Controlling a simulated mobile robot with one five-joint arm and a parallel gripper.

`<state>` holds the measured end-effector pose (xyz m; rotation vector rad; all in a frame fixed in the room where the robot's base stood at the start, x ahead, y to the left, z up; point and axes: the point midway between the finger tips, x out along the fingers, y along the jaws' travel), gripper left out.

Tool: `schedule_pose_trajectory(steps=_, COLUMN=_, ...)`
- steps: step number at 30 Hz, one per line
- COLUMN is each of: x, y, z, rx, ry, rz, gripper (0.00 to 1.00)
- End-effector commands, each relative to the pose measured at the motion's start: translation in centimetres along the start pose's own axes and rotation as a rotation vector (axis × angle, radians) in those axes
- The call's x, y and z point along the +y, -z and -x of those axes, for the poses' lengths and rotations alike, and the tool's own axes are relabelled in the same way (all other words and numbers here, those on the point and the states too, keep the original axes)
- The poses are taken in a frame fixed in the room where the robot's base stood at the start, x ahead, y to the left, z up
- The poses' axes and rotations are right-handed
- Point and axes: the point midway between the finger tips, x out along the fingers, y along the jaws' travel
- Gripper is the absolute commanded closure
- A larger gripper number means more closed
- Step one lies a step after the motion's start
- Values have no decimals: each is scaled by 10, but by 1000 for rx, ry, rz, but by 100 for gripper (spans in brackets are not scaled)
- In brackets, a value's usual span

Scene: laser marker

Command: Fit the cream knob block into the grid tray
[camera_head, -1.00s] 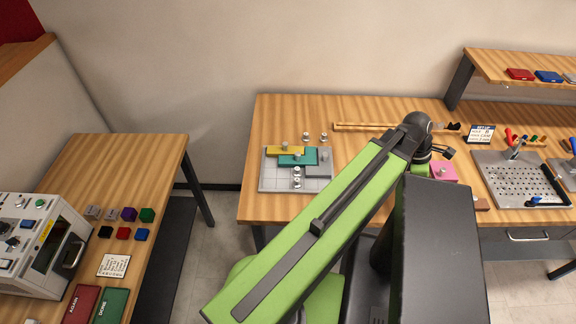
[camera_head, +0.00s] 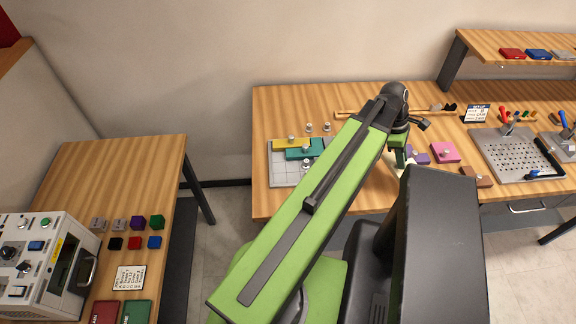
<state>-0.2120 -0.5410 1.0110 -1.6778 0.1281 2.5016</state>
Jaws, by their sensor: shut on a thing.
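The grid tray (camera_head: 283,177) lies on the wooden bench, left of my arm. A yellow block (camera_head: 285,144) and a teal block (camera_head: 299,154) with metal knobs sit in its back part. Bare grid shows at its front left; my arm covers its right side. My gripper (camera_head: 403,164) is right of the tray, over the bench, pointing down and partly hidden by my own body. It is shut on the cream knob block (camera_head: 391,166), of which only a pale patch shows. I cannot tell whether the block touches the bench.
A purple block (camera_head: 420,156), a pink block (camera_head: 444,152) and a brown block (camera_head: 477,177) lie right of my gripper. A perforated metal plate (camera_head: 515,157) is farther right. A side table with a control box (camera_head: 42,260) is at left.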

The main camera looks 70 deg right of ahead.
Motion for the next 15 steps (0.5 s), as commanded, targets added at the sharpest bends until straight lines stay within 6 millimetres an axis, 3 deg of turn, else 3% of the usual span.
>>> schedule_pose_trajectory(steps=1, x=8, y=26, z=19, rx=0, ry=4, rz=-9, gripper=100)
schedule_pose_trajectory(steps=4, x=14, y=81, z=51, rx=1, ry=24, rz=-56, gripper=100)
schedule_pose_trajectory(steps=9, x=7, y=181, z=108, rx=-1, ry=63, rz=-147, gripper=100)
schedule_pose_trajectory(steps=12, x=-4, y=226, z=132, rx=-2, ry=80, rz=-192, gripper=100)
schedule_pose_trajectory(steps=15, x=-15, y=255, z=147, rx=-3, ry=92, rz=-223, gripper=100)
